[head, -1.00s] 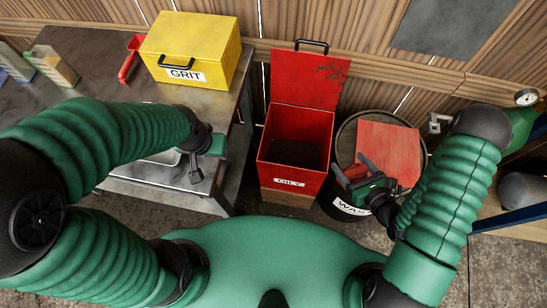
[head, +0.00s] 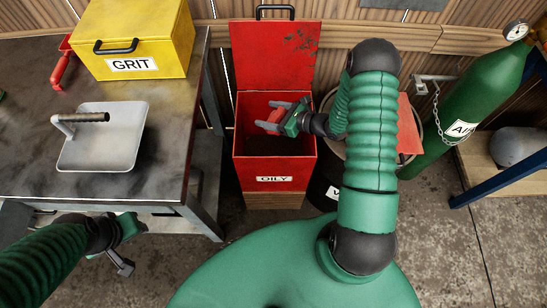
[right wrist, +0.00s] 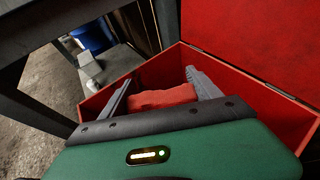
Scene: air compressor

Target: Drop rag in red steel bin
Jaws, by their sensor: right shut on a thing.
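My right gripper (head: 268,114) is over the bin's opening, reaching in from the right. It is shut on a red rag (head: 265,126). In the right wrist view the rag (right wrist: 163,97) sits between the two grey fingers, with the bin's walls (right wrist: 292,113) around it. My left gripper (head: 124,258) hangs low beside the workbench; its jaw opening is unclear.
A workbench (head: 168,130) at left holds a yellow GRIT box (head: 135,38), a red-handled tool (head: 62,68) and a grey dustpan-like tray (head: 103,150). A dark drum (head: 322,190) with a red sheet (head: 408,128) stands right of the bin. A green AIR cylinder (head: 470,95) is farther right.

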